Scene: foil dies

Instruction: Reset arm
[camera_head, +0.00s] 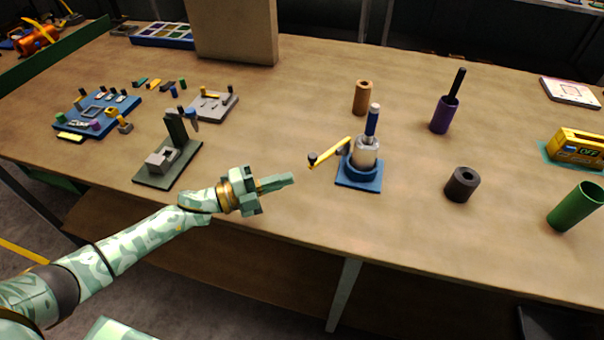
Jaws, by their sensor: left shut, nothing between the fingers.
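My left gripper (277,183) reaches in from the lower left on its pale green patterned arm. It is shut and empty, over the front part of the wooden table (300,115). Its fingertips point right, toward a blue-based device (359,180) with a whitish cylinder, a blue upright handle and a yellow lever (331,153). The fingers are apart from the lever and the base. My right gripper is not in view.
A dark green stand (168,164) and a blue board with small parts (97,114) lie left. A brown cylinder (362,98), a purple holder (443,115), a dark cylinder (462,185) and a green tube (576,206) stand right. A cardboard box (233,32) stands behind.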

